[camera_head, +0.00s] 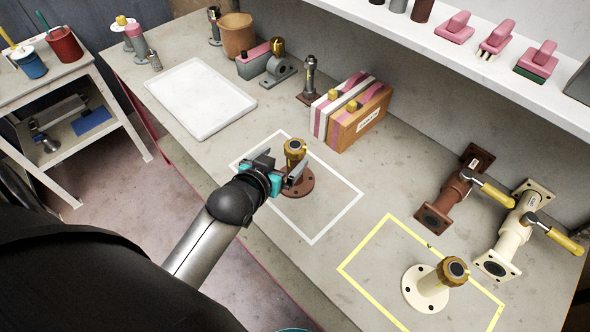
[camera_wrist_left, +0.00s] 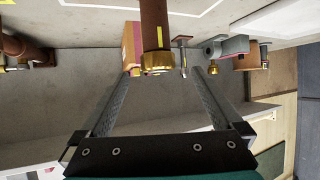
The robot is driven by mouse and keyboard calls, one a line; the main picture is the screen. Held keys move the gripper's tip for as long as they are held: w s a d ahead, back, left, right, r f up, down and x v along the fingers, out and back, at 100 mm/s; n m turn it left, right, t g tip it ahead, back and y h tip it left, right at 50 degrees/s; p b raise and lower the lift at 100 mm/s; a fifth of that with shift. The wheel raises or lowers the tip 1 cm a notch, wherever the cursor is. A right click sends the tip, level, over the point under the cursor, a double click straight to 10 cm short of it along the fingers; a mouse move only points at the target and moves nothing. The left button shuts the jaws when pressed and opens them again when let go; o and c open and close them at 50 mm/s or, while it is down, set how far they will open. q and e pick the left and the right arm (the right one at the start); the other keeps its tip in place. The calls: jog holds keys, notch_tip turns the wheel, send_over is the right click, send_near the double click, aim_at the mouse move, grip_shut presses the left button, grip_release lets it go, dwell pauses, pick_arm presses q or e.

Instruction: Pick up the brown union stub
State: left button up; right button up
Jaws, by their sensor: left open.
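The brown union stub (camera_head: 297,182) stands upright on its round flange inside the white outlined square on the bench, with a brass nut on top. My left gripper (camera_head: 284,172) is open beside it, its fingers reaching toward the upper part of the stub. In the left wrist view, the stub's brown pipe and brass nut (camera_wrist_left: 157,62) show between the fingertips (camera_wrist_left: 162,75), with gaps on both sides. The near side of the stub is partly hidden by the gripper in the head view.
A cream union stub (camera_head: 432,285) stands in the yellow outlined square. A white tray (camera_head: 200,97) lies at the back left, and a striped box pair (camera_head: 350,110) stands behind the stub. Brown (camera_head: 455,190) and cream valves (camera_head: 515,230) lie right. A shelf (camera_head: 470,55) overhangs the back.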

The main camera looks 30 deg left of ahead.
aim_at(295, 165)
pick_arm(q)
jog(key=shift+b+x, duration=0.7)
jog(key=shift+x, duration=4.6)
jog(key=shift+d, duration=0.15)
jog(key=shift+c, duration=0.2)
jog(key=shift+s, duration=0.1)
grip_shut()
